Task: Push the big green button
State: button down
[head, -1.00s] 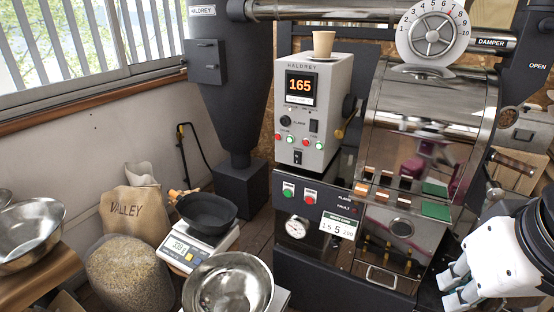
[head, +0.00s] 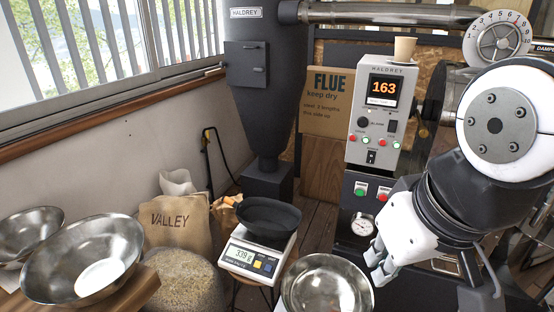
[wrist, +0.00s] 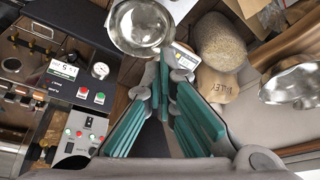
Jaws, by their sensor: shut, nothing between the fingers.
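The big green button (head: 360,189) sits on the dark lower panel of the roaster, left of a red button (head: 383,193). In the wrist view the green button (wrist: 83,93) and the red button (wrist: 99,98) show left of the fingers. My gripper (head: 377,270) is shut and empty in the head view, below the buttons and apart from them. In the wrist view the teal-padded fingers of my gripper (wrist: 165,60) meet near a steel bowl. My arm hides much of the roaster's right side in the head view.
A grey control box (head: 384,118) with smaller buttons and a "163" display stands above the panel. A gauge (head: 362,224) lies below the green button. A steel bowl (head: 327,290) is close left of my fingers. A scale with a black pan (head: 268,218) stands further left.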

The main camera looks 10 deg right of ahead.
jog(key=shift+f, duration=0.1)
jog(key=w+a+f+m+t+y+b, duration=0.1)
jog(key=w+f+m+y+b, duration=0.2)
jog(key=w+f+m+b, duration=0.5)
jog(key=w+a+f+m+y+b, duration=0.15)
jog(key=w+f+m+b, duration=0.35)
jog(key=w, duration=0.6)
jog(key=w+f+m+t+y+b, duration=0.1)
jog(key=w+f+m+y+b, duration=0.3)
jog(key=w+f+m+b, duration=0.4)
jog(key=w+d+f+m+t+b, duration=0.5)
jog(key=w+d+m, duration=0.35)
jog(key=w, duration=0.25)
jog(key=w+d+f+m+t+h+b, duration=0.2)
jog(key=d+m, duration=0.4)
jog(key=d, duration=0.3)
jog(key=w+d+f+m+t+h+b, duration=0.2)
jog(key=w+d+f+m+h+b, duration=0.1)
jog(key=d+f+m+b, duration=0.2)
jog(key=d+f, duration=0.2)
jog(key=d, duration=0.2)
jog(key=shift+w+d+m+t, duration=0.25)
jog(key=shift+w+m+t, duration=0.1)
jog(key=shift+t, duration=0.05)
jog(key=shift+w+f, duration=0.1)
